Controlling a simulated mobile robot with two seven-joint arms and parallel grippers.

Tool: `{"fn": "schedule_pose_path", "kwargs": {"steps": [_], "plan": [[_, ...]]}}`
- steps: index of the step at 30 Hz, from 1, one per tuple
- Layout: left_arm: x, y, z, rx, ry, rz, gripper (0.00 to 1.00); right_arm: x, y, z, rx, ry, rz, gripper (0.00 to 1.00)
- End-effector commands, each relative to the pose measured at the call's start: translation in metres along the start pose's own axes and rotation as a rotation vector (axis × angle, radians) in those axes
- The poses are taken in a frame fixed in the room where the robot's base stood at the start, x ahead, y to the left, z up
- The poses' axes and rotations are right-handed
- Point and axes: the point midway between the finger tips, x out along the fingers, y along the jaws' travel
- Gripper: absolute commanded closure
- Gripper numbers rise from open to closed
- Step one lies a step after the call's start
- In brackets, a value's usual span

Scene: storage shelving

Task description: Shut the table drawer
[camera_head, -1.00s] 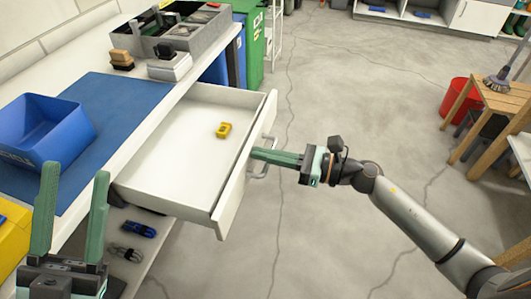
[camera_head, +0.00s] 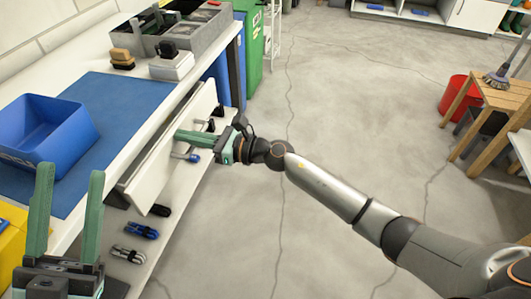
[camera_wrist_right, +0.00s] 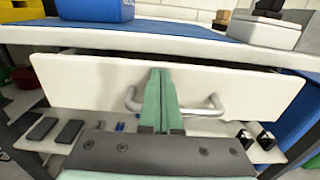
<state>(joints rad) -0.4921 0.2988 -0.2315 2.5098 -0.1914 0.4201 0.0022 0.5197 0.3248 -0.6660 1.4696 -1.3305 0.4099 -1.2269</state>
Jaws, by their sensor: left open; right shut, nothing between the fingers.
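The white table drawer (camera_head: 160,165) is nearly closed under the tabletop; a narrow dark gap shows above its front. In the right wrist view the drawer front (camera_wrist_right: 85,85) fills the middle, with its metal handle (camera_wrist_right: 212,104). My right gripper (camera_head: 182,134) is shut with nothing in it. Its fingertips are at the drawer front by the handle; in the right wrist view the fingers (camera_wrist_right: 160,75) hide the handle's middle. My left gripper (camera_head: 70,175) is open and empty at the lower left, near the table's front edge. The drawer's inside is hidden.
The white table carries a blue bin (camera_head: 42,135), a blue mat (camera_head: 125,95) and a grey organizer (camera_head: 190,35). A lower shelf (camera_head: 165,225) holds several small items. A green bin (camera_head: 247,40) stands beyond the table. The floor to the right is clear up to a wooden stool (camera_head: 495,105).

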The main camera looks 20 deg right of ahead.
Motion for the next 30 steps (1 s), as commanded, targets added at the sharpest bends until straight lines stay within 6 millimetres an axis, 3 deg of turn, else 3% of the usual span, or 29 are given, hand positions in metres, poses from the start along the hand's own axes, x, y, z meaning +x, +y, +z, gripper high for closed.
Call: {"fn": "schedule_pose_path", "kwargs": {"steps": [3, 10, 30], "plan": [[-0.004, 0.002, 0.004, -0.008, -0.004, -0.001, 0.5, 0.016, 0.0, -0.001, 0.001, -0.001, 0.001, 1.0], [-0.006, 0.005, 0.007, -0.02, -0.008, 0.002, 0.5, 0.032, 0.0, -0.001, 0.0, 0.001, 0.0, 1.0], [-0.007, 0.006, 0.007, -0.021, -0.003, 0.006, 0.5, 0.035, -0.003, 0.002, -0.004, -0.004, -0.004, 1.0]]}}
